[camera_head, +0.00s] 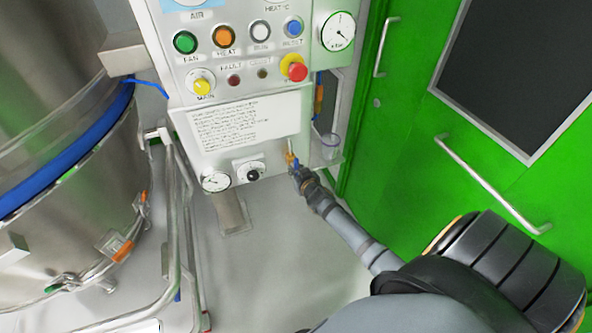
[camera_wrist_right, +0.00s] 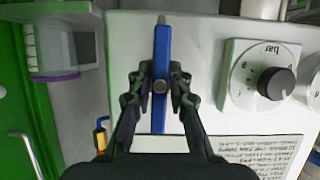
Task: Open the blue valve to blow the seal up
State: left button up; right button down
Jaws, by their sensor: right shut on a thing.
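The blue valve is on the lower right of the white control panel. Its brass body (camera_head: 290,158) shows in the head view, with a little of the blue handle beside my gripper. In the right wrist view the long blue handle (camera_wrist_right: 160,48) runs up and down the picture between the fingers. My right gripper (camera_head: 299,172) is shut on this handle, one finger on each side, as the right wrist view also shows (camera_wrist_right: 160,86). A blue band, likely the seal (camera_head: 75,160), circles the steel vessel at left. My left gripper is not in view.
Next to the valve are a regulator knob (camera_head: 253,175) and a round gauge (camera_head: 215,181). Buttons and a red emergency stop (camera_head: 296,70) sit higher on the panel (camera_head: 190,125). A clear cup (camera_head: 330,146) stands right of the valve. Green doors (camera_head: 400,150) close off the right.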

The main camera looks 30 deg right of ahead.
jog(key=c, duration=1.3)
grip_release()
jog(key=shift+o, duration=0.2)
jog(key=v, duration=1.2)
